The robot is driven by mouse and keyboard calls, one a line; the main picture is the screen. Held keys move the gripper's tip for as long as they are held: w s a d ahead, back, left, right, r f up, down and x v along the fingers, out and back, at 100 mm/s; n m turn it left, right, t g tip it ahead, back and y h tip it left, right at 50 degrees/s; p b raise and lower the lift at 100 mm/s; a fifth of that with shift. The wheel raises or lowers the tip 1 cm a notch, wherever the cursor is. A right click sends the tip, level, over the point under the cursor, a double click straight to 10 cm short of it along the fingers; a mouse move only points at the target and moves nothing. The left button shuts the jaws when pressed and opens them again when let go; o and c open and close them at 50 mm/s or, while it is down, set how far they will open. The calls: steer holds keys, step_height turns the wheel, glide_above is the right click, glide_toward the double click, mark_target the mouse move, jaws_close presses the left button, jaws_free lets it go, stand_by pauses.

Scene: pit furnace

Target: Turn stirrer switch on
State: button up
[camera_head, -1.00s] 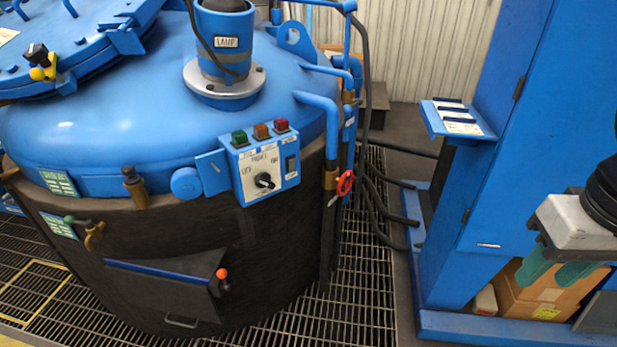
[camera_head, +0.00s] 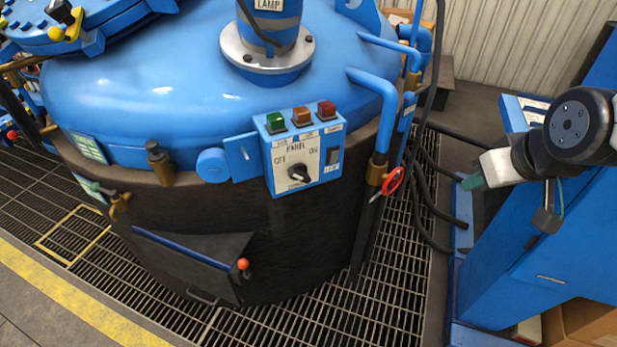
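A blue control box labelled PANEL (camera_head: 284,158) is mounted on the side of the round furnace, left of my gripper. A black rotary knob (camera_head: 299,173) sits on its white face between marks that look like OFF and ON. A small dark rocker switch (camera_head: 333,156) is to the right of the knob. I cannot read which one is labelled stirrer. Green, orange and red buttons line the top. My gripper (camera_head: 472,181), with a white body and green fingers, is at the right, well apart from the panel. Its opening cannot be made out.
A red valve wheel (camera_head: 393,181) and blue pipes (camera_head: 381,100) stand just right of the panel, between it and my gripper. Black hoses (camera_head: 432,215) hang behind. A blue cabinet (camera_head: 535,260) is at the right. Metal grating (camera_head: 390,270) covers the floor in front.

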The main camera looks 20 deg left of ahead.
steer(key=w+a+f+n+t+y, duration=0.1)
steer(key=w+a+f+n+t, duration=0.1)
steer(key=w+a+f, duration=0.3)
steer(key=w+a+f+n+t+y, duration=0.1)
steer(key=w+a+n, duration=0.15)
steer(key=a, duration=0.45)
steer(key=n+t+y, duration=0.5)
steer(key=n+y, duration=0.3)
glide_toward(302, 179)
steer(key=x, duration=0.2)
steer(key=shift+g, duration=0.3)
steer(key=x, duration=0.7)
steer(key=shift+w+a+r, duration=0.15)
steer(key=shift+w+r, duration=0.1)
steer(key=shift+m, duration=0.25)
jaws_close()
